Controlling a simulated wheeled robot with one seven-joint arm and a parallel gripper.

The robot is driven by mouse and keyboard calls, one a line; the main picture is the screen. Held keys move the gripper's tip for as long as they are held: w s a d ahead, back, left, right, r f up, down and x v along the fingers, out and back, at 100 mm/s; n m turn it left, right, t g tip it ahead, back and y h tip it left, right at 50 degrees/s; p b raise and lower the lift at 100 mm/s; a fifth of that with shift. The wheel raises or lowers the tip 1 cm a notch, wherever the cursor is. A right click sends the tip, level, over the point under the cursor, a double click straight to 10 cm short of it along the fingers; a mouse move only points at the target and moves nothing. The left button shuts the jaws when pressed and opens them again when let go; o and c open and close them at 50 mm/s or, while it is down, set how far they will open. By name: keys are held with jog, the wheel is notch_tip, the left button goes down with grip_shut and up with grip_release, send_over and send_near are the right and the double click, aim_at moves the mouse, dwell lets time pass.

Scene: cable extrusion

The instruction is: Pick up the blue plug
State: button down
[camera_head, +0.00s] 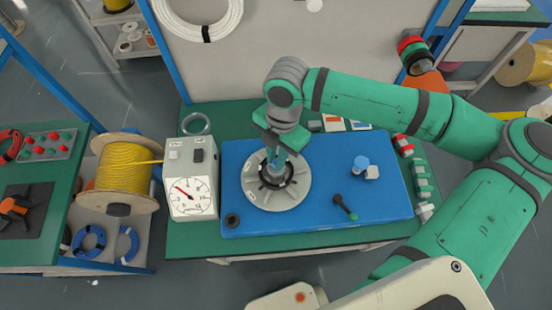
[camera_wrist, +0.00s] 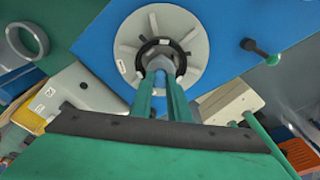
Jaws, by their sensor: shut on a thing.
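My gripper (camera_head: 274,166) points down over the grey spoked disc (camera_head: 298,193) on the blue mat. Its two green fingers are shut on a blue-grey plug (camera_wrist: 161,66) at the disc's centre, inside a black ring (camera_wrist: 178,46). The fingers hide much of the plug. I cannot tell whether it is still seated in the ring or slightly raised.
A light-blue capped piece (camera_head: 361,162) stands beside a small white block on the blue mat (camera_head: 330,185). A black handle (camera_head: 343,205) lies at front right. A gauge box (camera_head: 190,185) stands left, near a yellow cable spool (camera_head: 127,170). The mat's front middle is clear.

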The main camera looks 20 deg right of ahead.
aim_at(275, 162)
jog(key=shift+r, duration=0.4)
notch_tip(275, 162, up, 2)
jog(key=shift+r, duration=0.15)
jog(key=s+d+r, duration=0.1)
jog(key=s+r, duration=0.8)
jog(key=s, duration=0.5)
jog(key=shift+d+r, duration=0.15)
jog(key=shift+r, duration=0.25)
jog(key=c, duration=2.5)
grip_release()
jog(key=shift+w, duration=0.1)
